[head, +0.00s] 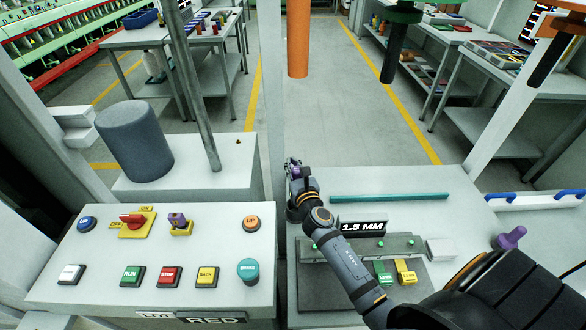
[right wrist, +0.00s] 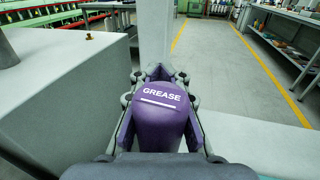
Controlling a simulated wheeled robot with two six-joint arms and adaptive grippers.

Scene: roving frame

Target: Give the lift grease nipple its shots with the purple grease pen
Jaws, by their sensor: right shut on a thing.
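My right gripper (head: 294,172) is shut on the purple grease pen (right wrist: 160,108), whose end reads "GREASE" in the right wrist view. In the head view only a little of the purple pen (head: 305,172) shows beside the fingers. A small brass nipple (head: 238,141) stands on top of the pale block behind the button panel. It also shows in the right wrist view (right wrist: 89,36), up and left of the pen and apart from it. The pen's far end is hidden. My left gripper is not in view.
The pale block (head: 195,182) also carries a dark grey cylinder (head: 134,142) and a metal post (head: 197,90). A button panel (head: 105,245) stands in front. A teal rod (head: 390,197) and a "1.5 MM" sign (head: 362,227) lie on the right bench. An orange column (head: 297,40) hangs ahead.

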